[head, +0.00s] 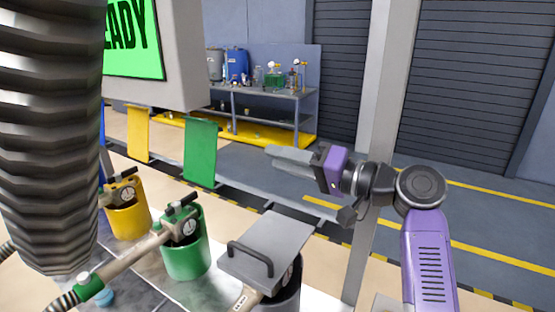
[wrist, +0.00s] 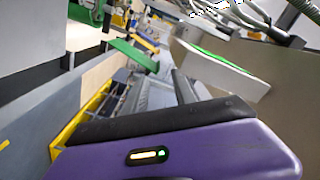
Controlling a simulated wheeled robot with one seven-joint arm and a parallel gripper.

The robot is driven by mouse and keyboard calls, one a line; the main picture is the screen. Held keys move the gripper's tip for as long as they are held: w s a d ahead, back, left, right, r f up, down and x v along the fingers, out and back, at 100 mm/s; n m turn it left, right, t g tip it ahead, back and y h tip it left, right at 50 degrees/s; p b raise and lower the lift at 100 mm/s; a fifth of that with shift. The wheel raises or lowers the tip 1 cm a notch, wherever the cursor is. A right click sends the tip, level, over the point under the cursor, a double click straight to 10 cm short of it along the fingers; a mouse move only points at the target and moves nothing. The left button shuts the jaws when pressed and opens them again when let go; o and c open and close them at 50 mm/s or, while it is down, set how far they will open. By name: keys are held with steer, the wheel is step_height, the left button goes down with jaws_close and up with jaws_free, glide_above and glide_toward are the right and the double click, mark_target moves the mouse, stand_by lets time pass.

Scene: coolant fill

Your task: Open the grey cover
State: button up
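The grey cover (head: 286,237) is a flat plate with a dark bar handle (head: 250,258) along its near left edge. It lies down over a dark grey pot (head: 287,295) at the bottom middle of the head view. A gauge and part of a nozzle show beneath it. My gripper (head: 270,153) is in the air above and beyond the cover, pointing left, apart from the handle. Its fingers look parted and empty in the wrist view (wrist: 160,80). I cannot make out the grey cover in the wrist view.
Green (head: 201,152) and yellow (head: 138,134) panels stand upright behind the green pot (head: 186,250) and yellow pot (head: 128,211). A thick ribbed hose (head: 50,140) and a screen (head: 133,38) fill the left. A grey post (head: 383,110) stands close to my arm.

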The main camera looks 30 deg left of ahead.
steer(key=d+b, duration=0.1)
steer(key=d, duration=0.5)
steer(key=shift+s+d+b, duration=0.2)
steer(key=shift+s+b, duration=0.05)
steer(key=shift+b, duration=0.1)
